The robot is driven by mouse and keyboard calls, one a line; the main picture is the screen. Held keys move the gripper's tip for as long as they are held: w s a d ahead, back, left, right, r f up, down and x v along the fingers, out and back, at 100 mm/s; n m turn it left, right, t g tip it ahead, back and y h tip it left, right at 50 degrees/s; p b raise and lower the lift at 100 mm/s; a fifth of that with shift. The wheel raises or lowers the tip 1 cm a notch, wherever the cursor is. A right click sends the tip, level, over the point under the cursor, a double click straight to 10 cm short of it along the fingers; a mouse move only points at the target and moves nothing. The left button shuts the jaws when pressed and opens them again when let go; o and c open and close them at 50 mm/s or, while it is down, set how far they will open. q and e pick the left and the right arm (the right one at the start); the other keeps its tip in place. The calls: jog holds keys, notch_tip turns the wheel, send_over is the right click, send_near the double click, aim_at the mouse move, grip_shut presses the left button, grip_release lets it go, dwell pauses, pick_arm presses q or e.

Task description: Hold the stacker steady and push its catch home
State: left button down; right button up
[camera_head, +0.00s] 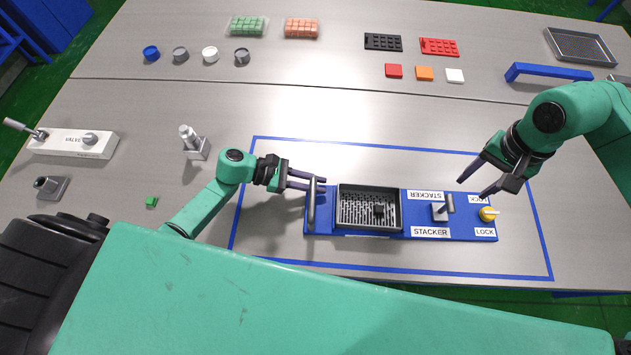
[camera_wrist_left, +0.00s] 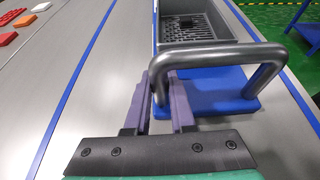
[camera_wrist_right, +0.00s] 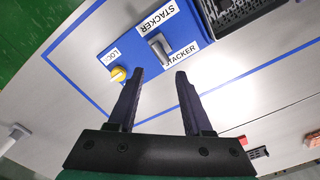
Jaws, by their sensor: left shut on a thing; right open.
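The stacker is a blue base (camera_head: 390,230) inside a blue taped outline, with a dark tray (camera_head: 343,220) on it. A grey bar handle (camera_head: 311,205) stands at its left end; it also shows in the left wrist view (camera_wrist_left: 220,57). My left gripper (camera_head: 318,187) is shut on the handle's bar. At the right end are a grey lever (camera_head: 441,208) between STACKER labels and a yellow knob (camera_head: 487,213) marked LOCK. The lever (camera_wrist_right: 159,47) and knob (camera_wrist_right: 118,74) also show in the right wrist view. My right gripper (camera_head: 484,178) is open and empty, above and apart from the knob.
A blue bar (camera_head: 548,72), red tray (camera_head: 439,47) and black tray (camera_head: 383,42) lie at the back. A valve block (camera_head: 75,144) and a metal fitting (camera_head: 195,143) stand at left. The table between the stacker and back items is clear.

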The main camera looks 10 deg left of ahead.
jog(key=o, duration=0.6)
jog(key=shift+c, duration=0.2)
jog(key=m+y, duration=0.5)
jog(key=m, duration=0.5)
send_near(451, 202)
jog(key=shift+g, duration=0.4)
jog(key=x, duration=1)
jog(key=shift+w+d, duration=0.1)
jog(key=shift+w, duration=0.15)
grip_shut()
